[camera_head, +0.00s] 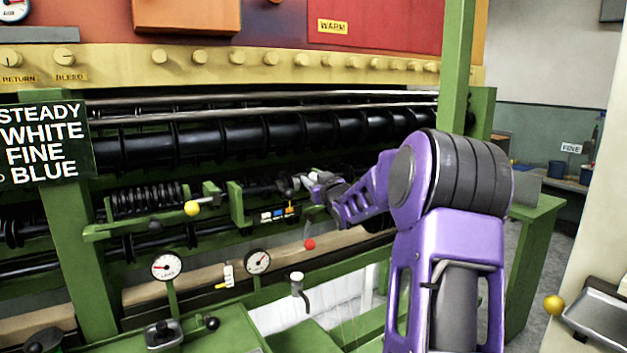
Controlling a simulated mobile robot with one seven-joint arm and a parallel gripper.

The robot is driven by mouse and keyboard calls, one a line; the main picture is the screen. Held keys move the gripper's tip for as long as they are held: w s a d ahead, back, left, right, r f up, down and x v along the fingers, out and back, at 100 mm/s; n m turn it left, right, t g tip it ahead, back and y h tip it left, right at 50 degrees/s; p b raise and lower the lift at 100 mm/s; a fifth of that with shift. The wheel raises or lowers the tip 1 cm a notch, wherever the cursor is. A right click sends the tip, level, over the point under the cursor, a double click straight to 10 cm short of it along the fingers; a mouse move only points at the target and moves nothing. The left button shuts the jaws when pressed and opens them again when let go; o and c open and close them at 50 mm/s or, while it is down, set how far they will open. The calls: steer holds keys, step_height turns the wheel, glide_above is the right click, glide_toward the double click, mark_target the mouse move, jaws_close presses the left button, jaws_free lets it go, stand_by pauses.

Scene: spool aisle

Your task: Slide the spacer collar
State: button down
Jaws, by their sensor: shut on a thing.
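My purple arm reaches in from the lower right. My gripper (306,182) is small in view, at the dark horizontal shaft (262,189) in the middle of the green machine. It is shut on a small part at the shaft, apparently the spacer collar. The fingers and wrist hide most of that part, and its outline cannot be made out. A green upright bracket (239,204) stands on the shaft to the left of my gripper. A black coil spring (146,199) sits further left on the same line.
A yellow-knobbed lever (192,208) sticks out left of the bracket. A red ball (309,244) is below my gripper. A green post (455,70) rises behind my arm.

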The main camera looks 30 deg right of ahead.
steer(key=shift+d, duration=0.15)
steer(key=shift+d+r+p, duration=0.15)
steer(key=shift+d+p, duration=0.2)
steer(key=shift+p, duration=0.1)
steer(key=d+p, duration=0.1)
steer(key=d, duration=0.2)
steer(key=shift+c, duration=2.3)
jaws_free()
steer(key=shift+a, duration=0.2)
steer(key=s+a, duration=0.2)
steer(key=s, duration=1.5)
steer(key=shift+a, duration=0.4)
